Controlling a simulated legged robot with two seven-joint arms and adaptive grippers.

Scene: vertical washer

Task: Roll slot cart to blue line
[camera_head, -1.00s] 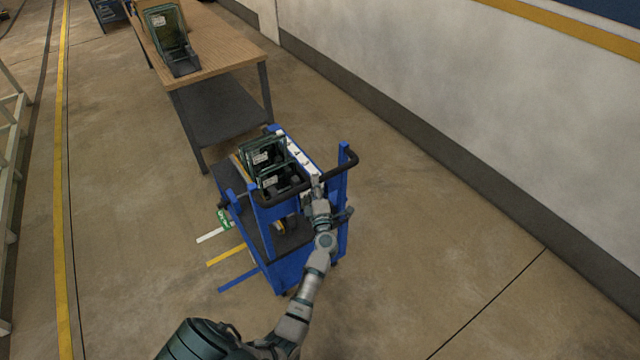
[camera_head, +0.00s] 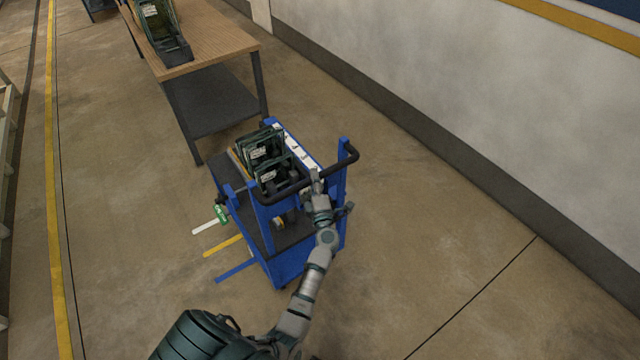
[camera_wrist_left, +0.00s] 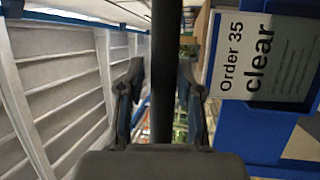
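The blue slot cart (camera_head: 290,262) stands on the floor in the middle of the head view, with green-edged boards in its top rack. Its dark handle bar (camera_head: 338,165) is at the near top end; the bar also runs upright through the left wrist view (camera_wrist_left: 164,100). My left gripper (camera_head: 317,180) is at this handle, with a finger close on each side of the bar in the wrist view. The blue line (camera_head: 236,273) is a short floor strip left of the cart, its inner end beside the cart's lower side. My right gripper is out of view.
White (camera_head: 207,228) and yellow (camera_head: 223,246) strips lie beyond the blue one. A wooden-topped table (camera_head: 205,45) holding a rack stands ahead. A wall (camera_head: 450,90) runs along the right. Floor is clear between cart and wall. A card reads "Order 35 clear" (camera_wrist_left: 262,55).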

